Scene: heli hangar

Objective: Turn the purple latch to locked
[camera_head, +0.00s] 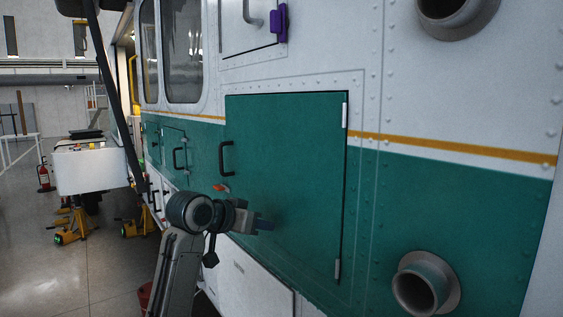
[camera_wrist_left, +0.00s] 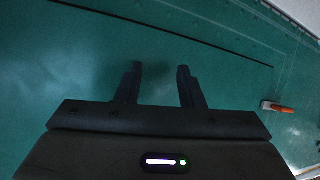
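The purple latch (camera_head: 281,23) is on the right edge of a small white door (camera_head: 245,35) at the top of the head view. Its long side stands upright. My left gripper (camera_head: 264,223) is well below it, in front of the large green door (camera_head: 290,180). In the left wrist view its two fingers (camera_wrist_left: 158,85) are apart with nothing between them, facing the green panel. The purple latch does not show in the left wrist view. My right gripper is not in view.
An orange-red handle (camera_head: 221,188) sits beside the green door, below its black handle (camera_head: 227,157); it also shows in the left wrist view (camera_wrist_left: 278,107). Round ports (camera_head: 425,283) stick out at the right. A white cart (camera_head: 92,167) stands at the left.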

